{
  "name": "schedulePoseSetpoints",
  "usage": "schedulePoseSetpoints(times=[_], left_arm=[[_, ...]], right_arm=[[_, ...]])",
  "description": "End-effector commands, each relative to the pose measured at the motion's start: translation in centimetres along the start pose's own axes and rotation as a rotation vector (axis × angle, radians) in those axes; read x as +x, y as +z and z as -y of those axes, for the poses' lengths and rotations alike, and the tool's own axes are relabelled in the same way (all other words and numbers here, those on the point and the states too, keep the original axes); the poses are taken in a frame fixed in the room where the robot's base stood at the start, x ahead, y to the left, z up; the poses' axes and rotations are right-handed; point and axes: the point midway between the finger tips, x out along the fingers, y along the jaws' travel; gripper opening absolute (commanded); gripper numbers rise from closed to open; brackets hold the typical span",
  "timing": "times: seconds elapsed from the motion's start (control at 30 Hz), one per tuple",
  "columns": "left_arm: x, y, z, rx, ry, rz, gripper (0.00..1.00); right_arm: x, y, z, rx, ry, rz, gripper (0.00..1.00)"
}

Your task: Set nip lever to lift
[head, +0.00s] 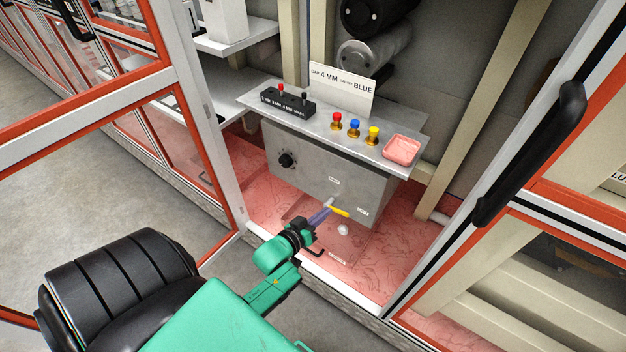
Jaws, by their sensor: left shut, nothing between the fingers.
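The nip lever shows as a short yellow bar (339,211) low on the front of the grey metal cabinet (300,164). It slants slightly down to the right, with its right end near a small label (363,211) that seems to read LIFT. Another small label (334,181) sits above it. My left gripper (328,206) is shut and empty, with its fingertips at the left end of the yellow bar. I cannot tell whether they touch it. The fingers hide part of the lever's left end. My right gripper is not in view.
On the cabinet top are red, blue and yellow knobs (354,127), a pink tray (402,149), a black switch box (288,104) and a sign reading 4 MM BLUE (341,90). A black dial (286,160) is at the front left. Open framed doors stand on both sides.

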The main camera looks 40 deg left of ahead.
Motion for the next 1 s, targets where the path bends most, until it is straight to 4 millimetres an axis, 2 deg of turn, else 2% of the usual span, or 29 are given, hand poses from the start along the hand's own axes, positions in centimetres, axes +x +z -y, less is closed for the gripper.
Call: schedulePoseSetpoints(times=[0.1,0.23,0.83,0.87,0.93,0.97,1.0], left_arm=[[-2.5,0.1,-0.1,0.0,-0.001,0.001,0.0],[-4.0,0.1,-0.2,0.0,0.0,-0.001,0.0],[-4.3,0.3,-0.1,0.002,-0.003,0.005,0.0],[-4.3,0.8,0.1,0.005,-0.008,0.016,0.0],[-4.4,3.2,0.9,0.024,-0.032,0.073,0.0],[-4.5,4.8,1.5,0.037,-0.049,0.113,0.0],[-5.0,7.6,2.5,0.06,-0.074,0.182,0.0]], right_arm=[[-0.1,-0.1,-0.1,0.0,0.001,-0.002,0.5],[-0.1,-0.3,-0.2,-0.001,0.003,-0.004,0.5],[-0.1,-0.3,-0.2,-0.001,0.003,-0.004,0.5],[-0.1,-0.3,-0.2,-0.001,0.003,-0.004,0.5],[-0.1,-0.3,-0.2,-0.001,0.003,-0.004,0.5],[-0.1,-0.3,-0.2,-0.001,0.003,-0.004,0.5],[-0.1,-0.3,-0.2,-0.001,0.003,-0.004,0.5]])
